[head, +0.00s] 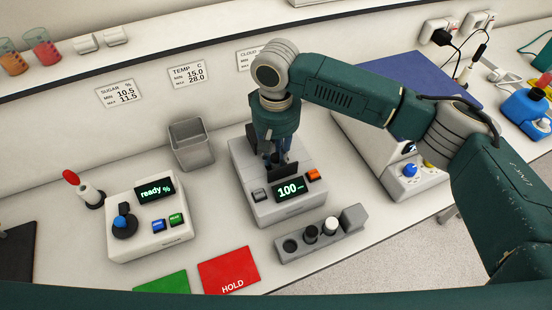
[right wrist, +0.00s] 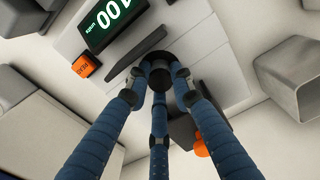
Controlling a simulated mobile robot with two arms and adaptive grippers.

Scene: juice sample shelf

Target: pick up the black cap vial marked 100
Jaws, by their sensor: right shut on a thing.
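My right gripper (head: 276,160) points down over the grey meter (head: 290,207), whose display reads 100. In the right wrist view its blue fingers (right wrist: 158,82) are closed around a black round cap (right wrist: 158,62), at the meter's top. The vial body under the cap is hidden, and I cannot read any mark on it. In the head view the fingers and the meter's dark upright flap hide this cap. Another black-capped vial (head: 311,233) stands in the grey rack (head: 291,258), beside a white-capped vial (head: 330,225). My left gripper is not in view.
A grey open bin (head: 191,146) stands behind, left of the meter. A white device (head: 149,220) showing "ready %" stands at left, with green (head: 160,284) and red HOLD (head: 229,270) mats in front. A blue-topped machine (head: 400,80) is at right. The rack's left hole looks empty.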

